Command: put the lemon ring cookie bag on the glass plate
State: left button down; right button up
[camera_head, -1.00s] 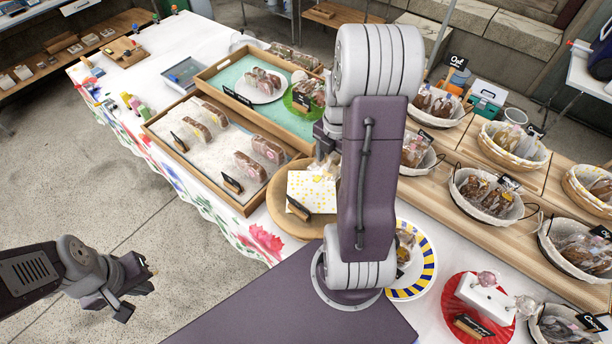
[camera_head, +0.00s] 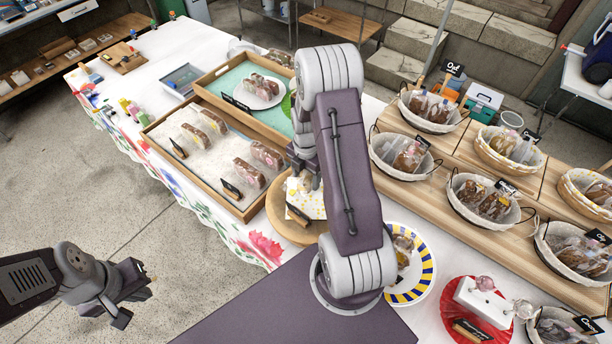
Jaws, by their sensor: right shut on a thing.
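My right gripper (camera_head: 306,182) is low over a white napkin with yellow dots (camera_head: 317,208) on a round wooden board (camera_head: 282,222). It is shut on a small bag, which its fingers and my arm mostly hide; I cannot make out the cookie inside. My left gripper (camera_head: 136,296) hangs open and empty over the floor at the lower left. A clear glass-like round piece (camera_head: 238,47) shows at the back behind the teal tray; I cannot tell for sure that it is the glass plate. A green plate (camera_head: 287,105) is mostly hidden by my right arm.
A wooden tray with a white bed (camera_head: 205,160) holds several bags. Beyond it, the teal tray (camera_head: 226,81) holds a white plate (camera_head: 243,97) with bags. Baskets (camera_head: 416,169) stand on wooden boards at right. A blue-yellow striped plate (camera_head: 425,282) and red plate (camera_head: 447,311) are in front.

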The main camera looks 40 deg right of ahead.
aim_at(306, 177)
jog(key=shift+f, duration=0.15)
jog(key=o, duration=0.9)
notch_tip(306, 177, up, 12)
jog(key=s+a+m, duration=0.3)
jog(key=a+m, duration=0.2)
jog(key=m, duration=0.2)
jog(key=s+a+m, duration=0.3)
jog(key=a+m, duration=0.1)
jog(key=m, duration=0.3)
jog(key=s+a+f+m+t, duration=0.1)
jog(key=s+a+m, duration=0.2)
jog(key=a+m, duration=0.2)
jog(key=shift+s+a+m, duration=0.3)
jog(key=shift+s+m, duration=0.05)
jog(key=shift+m, duration=0.75)
